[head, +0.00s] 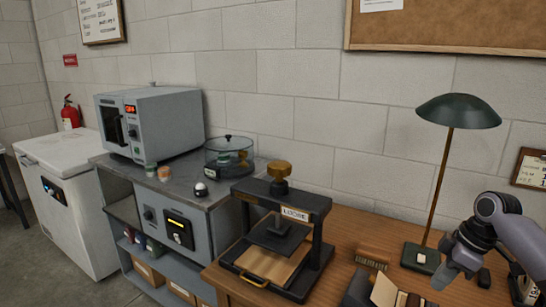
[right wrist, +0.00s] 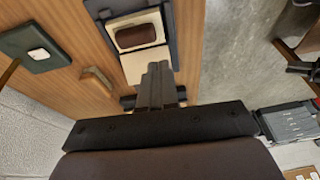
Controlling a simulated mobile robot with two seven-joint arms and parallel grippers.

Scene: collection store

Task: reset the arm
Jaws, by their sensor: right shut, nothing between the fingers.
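My right arm comes in from the right edge of the head view, bent, above the wooden desk (head: 345,235). My right gripper (head: 441,279) points down and to the left over the desk's right part. In the right wrist view the fingers of the right gripper (right wrist: 157,84) are together with nothing between them. Below them lies a dark tray (right wrist: 172,27) with pale and brown pieces in it. I cannot tell how far the fingers are above it.
A green lamp (head: 457,111) stands close behind my right arm. A black press (head: 281,207) with a brass knob stands on the desk's left. Further left are a grey oven (head: 165,122), a glass-walled vessel (head: 229,157) and a white chest (head: 70,190). Grey floor (right wrist: 232,60) shows beside the desk.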

